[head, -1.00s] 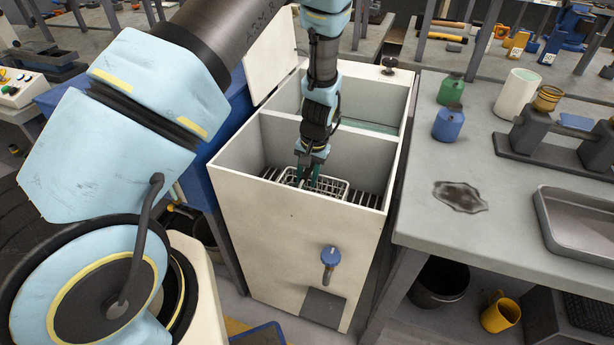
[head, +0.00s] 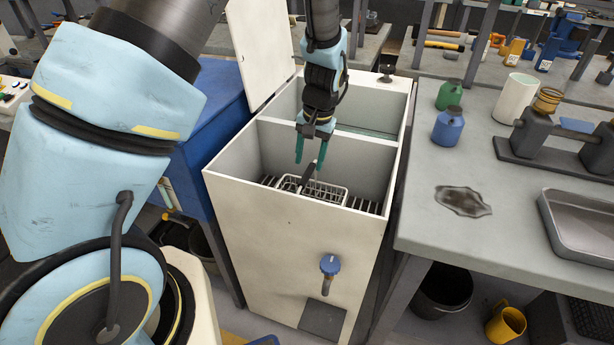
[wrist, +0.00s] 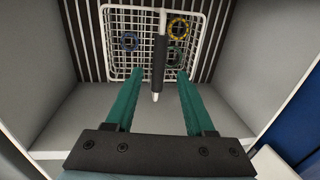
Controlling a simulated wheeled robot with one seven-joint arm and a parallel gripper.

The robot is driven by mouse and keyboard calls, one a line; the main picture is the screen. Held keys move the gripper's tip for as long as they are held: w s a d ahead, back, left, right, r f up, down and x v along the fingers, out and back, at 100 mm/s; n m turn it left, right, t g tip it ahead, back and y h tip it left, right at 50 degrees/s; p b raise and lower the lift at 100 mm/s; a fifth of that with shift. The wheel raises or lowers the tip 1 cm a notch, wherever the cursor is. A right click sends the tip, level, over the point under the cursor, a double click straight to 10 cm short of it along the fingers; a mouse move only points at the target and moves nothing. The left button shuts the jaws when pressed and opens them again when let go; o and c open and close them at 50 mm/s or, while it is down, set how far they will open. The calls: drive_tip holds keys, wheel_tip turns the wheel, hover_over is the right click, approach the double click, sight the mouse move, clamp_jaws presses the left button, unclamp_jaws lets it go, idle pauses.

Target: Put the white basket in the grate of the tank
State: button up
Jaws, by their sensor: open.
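The white basket (head: 326,192) is a wire basket with a dark upright handle. It sits on the dark slatted grate (head: 363,205) in the front compartment of the cream tank (head: 290,245). In the wrist view the basket (wrist: 203,43) shows ring-shaped parts inside, and its handle (wrist: 159,62) ends in a pale tip. The grate bars (wrist: 85,40) show on both sides of it. My gripper (head: 309,166) is open and empty above the basket. Its green fingers (wrist: 156,75) are spread on either side of the handle in the picture, apart from it.
The tank's walls enclose the compartment, and a divider separates it from the rear compartment holding greenish liquid. A raised white lid (head: 257,45) stands at the back left. A grey bench (head: 480,235) on the right holds blue and green bottles and a metal tray (head: 580,228).

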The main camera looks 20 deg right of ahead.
wheel_tip(320, 180, up, 3)
drive_tip(key=shift+a+r, duration=0.1)
drive_tip(key=w+a+r+n+h, duration=0.1)
drive_tip(key=a+r+n, duration=0.15)
drive_tip(key=a, duration=0.65)
drive_tip(key=w+a+r+n, duration=0.15)
drive_tip(key=a+r, duration=0.25)
drive_tip(key=a, duration=0.5)
drive_tip(key=s+a+r+n, duration=0.1)
drive_tip(key=s+a, duration=0.2)
drive_tip(key=a, duration=0.3)
drive_tip(key=s+a+r+n, duration=0.2)
drive_tip(key=s+a, duration=0.1)
drive_tip(key=a, duration=0.4)
drive_tip(key=shift+s+a+r, duration=0.15)
drive_tip(key=shift+a+r, duration=0.05)
drive_tip(key=shift+a, duration=0.1)
